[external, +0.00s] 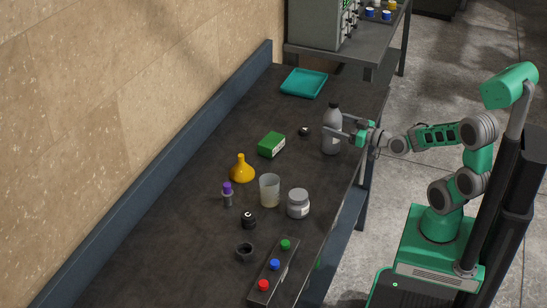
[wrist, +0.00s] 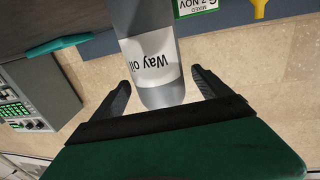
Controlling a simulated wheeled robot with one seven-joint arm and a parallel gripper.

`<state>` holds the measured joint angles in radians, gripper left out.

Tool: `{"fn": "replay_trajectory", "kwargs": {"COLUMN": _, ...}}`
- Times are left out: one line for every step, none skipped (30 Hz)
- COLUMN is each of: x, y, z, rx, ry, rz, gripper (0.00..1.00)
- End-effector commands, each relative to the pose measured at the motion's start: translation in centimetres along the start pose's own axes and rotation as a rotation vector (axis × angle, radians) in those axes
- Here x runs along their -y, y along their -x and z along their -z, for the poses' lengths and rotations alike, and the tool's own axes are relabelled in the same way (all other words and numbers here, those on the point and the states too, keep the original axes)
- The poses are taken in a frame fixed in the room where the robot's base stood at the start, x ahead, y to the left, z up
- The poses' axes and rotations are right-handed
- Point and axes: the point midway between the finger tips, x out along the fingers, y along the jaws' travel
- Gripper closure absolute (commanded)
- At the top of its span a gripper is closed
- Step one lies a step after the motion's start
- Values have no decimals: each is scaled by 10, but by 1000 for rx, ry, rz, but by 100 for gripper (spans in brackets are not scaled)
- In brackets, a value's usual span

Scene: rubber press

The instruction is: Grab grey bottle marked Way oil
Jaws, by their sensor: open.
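The grey bottle (external: 332,135) with a dark cap stands upright near the right edge of the dark bench in the external view. In the wrist view the bottle (wrist: 145,30) shows upside down, and its white label reads "Way oil". My gripper (external: 341,127) is at the bottle from the right side, at its upper body. In the wrist view my gripper (wrist: 160,88) is open, with one finger on each side of the bottle and a visible gap at each side. The cap is outside the wrist view.
A teal tray (external: 304,83) lies farther back. A button panel (external: 273,270) is at the near end.

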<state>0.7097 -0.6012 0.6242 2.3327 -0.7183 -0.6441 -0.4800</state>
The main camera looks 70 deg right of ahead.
Motion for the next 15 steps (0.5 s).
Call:
{"fn": "replay_trajectory", "kwargs": {"x": 0, "y": -8, "z": 0, "rx": 3, "ry": -1, "rz": 2, "gripper": 12}}
{"fn": "replay_trajectory", "kwargs": {"x": 0, "y": -11, "z": 0, "rx": 1, "ry": -2, "rz": 2, "gripper": 12}}
{"fn": "replay_trajectory", "kwargs": {"x": 0, "y": -14, "z": 0, "rx": 0, "ry": -1, "rz": 1, "gripper": 12}}
{"fn": "replay_trajectory", "kwargs": {"x": 0, "y": -15, "z": 0, "rx": 0, "ry": 0, "rz": -1, "gripper": 12}}
{"fn": "replay_trajectory", "kwargs": {"x": -1, "y": -16, "z": 0, "rx": 0, "ry": 0, "rz": -1, "gripper": 12}}
{"fn": "replay_trajectory", "kwargs": {"x": -1, "y": -16, "z": 0, "rx": 0, "ry": 0, "rz": -2, "gripper": 12}}
{"fn": "replay_trajectory", "kwargs": {"x": -1, "y": -16, "z": 0, "rx": 0, "ry": 0, "rz": -2, "gripper": 12}}
{"fn": "replay_trajectory", "kwargs": {"x": -1, "y": -16, "z": 0, "rx": 0, "ry": 0, "rz": -3, "gripper": 12}}
{"fn": "replay_trajectory", "kwargs": {"x": -1, "y": -16, "z": 0, "rx": -1, "ry": 0, "rz": -3, "gripper": 12}}
{"fn": "replay_trajectory", "kwargs": {"x": -1, "y": -16, "z": 0, "rx": -1, "ry": 0, "rz": -2, "gripper": 12}}
{"fn": "replay_trajectory", "kwargs": {"x": -1, "y": -16, "z": 0, "rx": -1, "ry": 0, "rz": -2, "gripper": 15}}
{"fn": "replay_trajectory", "kwargs": {"x": -1, "y": -16, "z": 0, "rx": -1, "ry": 0, "rz": -2, "gripper": 18}}
{"fn": "replay_trajectory", "kwargs": {"x": -1, "y": -16, "z": 0, "rx": -1, "ry": 0, "rz": -2, "gripper": 20}}
{"fn": "replay_trajectory", "kwargs": {"x": -1, "y": -16, "z": 0, "rx": -1, "ry": 0, "rz": -2, "gripper": 23}}
{"fn": "replay_trajectory", "kwargs": {"x": -1, "y": -15, "z": 0, "rx": -1, "ry": 0, "rz": -2, "gripper": 26}}
